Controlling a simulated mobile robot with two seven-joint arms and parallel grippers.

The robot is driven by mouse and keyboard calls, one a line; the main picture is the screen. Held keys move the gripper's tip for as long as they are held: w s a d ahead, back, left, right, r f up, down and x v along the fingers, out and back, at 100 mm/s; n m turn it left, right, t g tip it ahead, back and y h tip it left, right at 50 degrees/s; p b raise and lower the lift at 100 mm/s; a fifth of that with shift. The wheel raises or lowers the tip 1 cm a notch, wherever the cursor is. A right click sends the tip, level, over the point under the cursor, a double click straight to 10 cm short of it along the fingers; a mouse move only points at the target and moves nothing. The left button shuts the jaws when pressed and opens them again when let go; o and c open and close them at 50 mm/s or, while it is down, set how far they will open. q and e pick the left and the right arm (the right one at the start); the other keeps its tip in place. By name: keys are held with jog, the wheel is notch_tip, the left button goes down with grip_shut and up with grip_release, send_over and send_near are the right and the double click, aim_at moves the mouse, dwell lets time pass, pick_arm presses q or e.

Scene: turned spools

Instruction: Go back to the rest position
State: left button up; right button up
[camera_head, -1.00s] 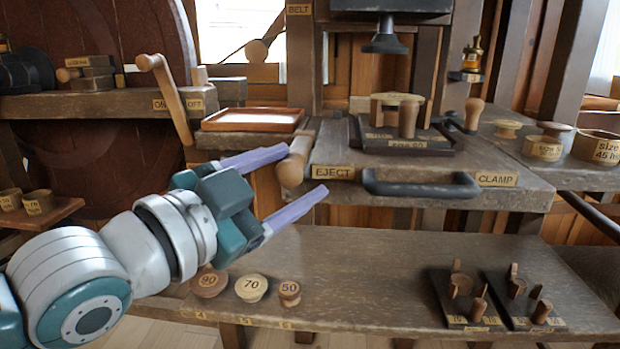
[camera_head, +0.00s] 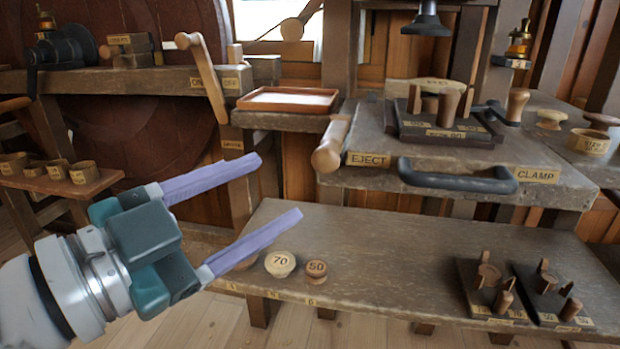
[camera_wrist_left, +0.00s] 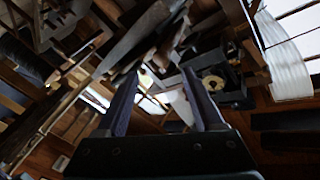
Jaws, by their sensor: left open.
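My left gripper (camera_head: 280,195) is open and empty, with its two long lavender fingers spread apart. It hangs in the air at the left of the camera_head view, in front of the lower bench. One finger partly covers a round wooden piece at the bench's left end. In the left wrist view the open fingers (camera_wrist_left: 160,95) show dark with nothing between them. My right gripper is not in view.
The lower bench (camera_head: 400,250) holds spools marked 70 (camera_head: 280,264) and 50 (camera_head: 316,270) and two dark peg fixtures (camera_head: 495,290). Above stand the EJECT handle (camera_head: 331,145), a black bar handle (camera_head: 458,178) and a red-brown tray (camera_head: 289,99). A side shelf (camera_head: 75,184) holds several cups.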

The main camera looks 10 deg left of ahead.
pick_arm(q)
jog(key=s+a+r+n+g+y+p, duration=0.35)
jog(key=s+r+n+g+p, duration=0.2)
jog(key=s+p, duration=0.5)
jog(key=s+a+r+n+g+y+p, duration=0.3)
jog(key=s+r+n+g+y+p, duration=0.25)
jog(key=s+p, duration=0.55)
notch_tip(320, 180, up, 36)
jog(key=g+p, duration=0.1)
jog(key=p, duration=3.6)
jog(key=shift+w, duration=0.35)
